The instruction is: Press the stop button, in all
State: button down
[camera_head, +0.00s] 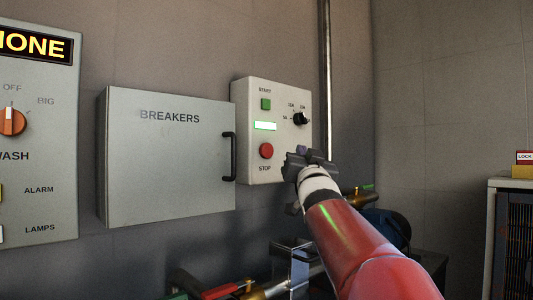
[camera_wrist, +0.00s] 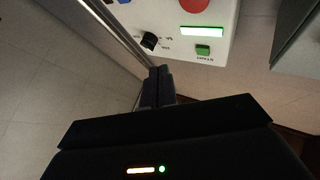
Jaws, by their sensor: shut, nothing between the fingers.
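The stop button (camera_head: 266,151) is a round red button low on a grey control box (camera_head: 272,91), with the word STOP under it. In the wrist view, which shows the box upside down, part of the red button (camera_wrist: 195,4) is cut by the top edge. My gripper (camera_head: 305,158) is to the right of the stop button in the head view, by the box's lower right corner. It looks apart from the button; its distance from the box is hard to tell. In the wrist view my gripper's dark fingers (camera_wrist: 158,85) are together and empty.
The box also carries a green start button (camera_head: 266,104), a lit green-white display (camera_head: 265,126) and a black selector knob (camera_head: 300,119). A breakers cabinet (camera_head: 165,160) with a black handle (camera_head: 229,156) stands to the left. A vertical pipe (camera_head: 325,80) runs behind on the right.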

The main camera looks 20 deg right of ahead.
jog(key=shift+w+a, duration=0.1)
jog(key=p, duration=0.3)
send_near(272, 147)
jog(key=shift+s+d+r+x, duration=0.1)
jog(key=shift+x, duration=0.75)
jog(key=shift+s+d+r+x, duration=0.1)
jog(key=shift+x, duration=0.7)
jog(key=shift+s+d+r+x, duration=0.1)
jog(key=shift+d+x, duration=0.05)
jog(key=shift+x, duration=0.7)
jog(key=shift+w, duration=0.1)
jog(key=shift+w+a, duration=0.15)
jog(key=shift+w, duration=0.15)
jog(key=shift+w+a, duration=0.15)
jog(key=shift+w, duration=0.3)
dwell(0.4)
jog(key=shift+s+f, duration=0.1)
jog(key=shift+s, duration=0.05)
jog(key=shift+s+d+b, duration=0.3)
jog(key=shift+s+b, duration=0.2)
jog(key=shift+s, duration=0.15)
